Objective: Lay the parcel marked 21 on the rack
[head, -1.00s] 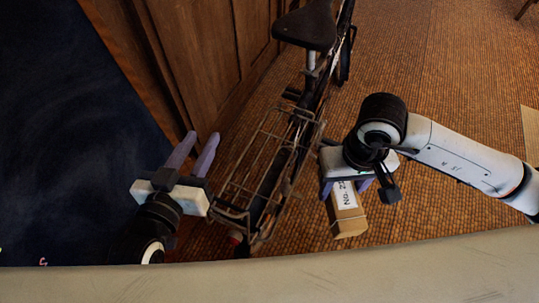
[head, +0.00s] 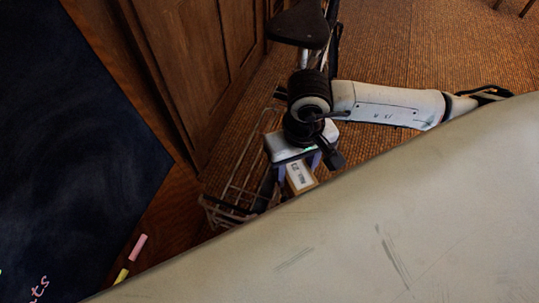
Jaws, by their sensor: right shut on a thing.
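The parcel (head: 301,178) is a small brown box with a white label whose print is too small to read surely. My right gripper (head: 298,170) is shut on it, with its lavender fingers on either side. The rack (head: 237,188) is a wire carrier at the rear of a dark bicycle. The parcel and gripper show at the rack's right side and cover part of it. I cannot tell whether the parcel touches the rack. A pale surface hides what lies below the parcel. My left gripper is out of view.
The bicycle saddle (head: 300,27) stands just beyond my right wrist. A wooden panelled wall (head: 190,70) is close on the rack's left. A dark board (head: 70,130) with chalk pieces (head: 138,247) fills the left. The pale scuffed surface (head: 400,220) covers the bottom right.

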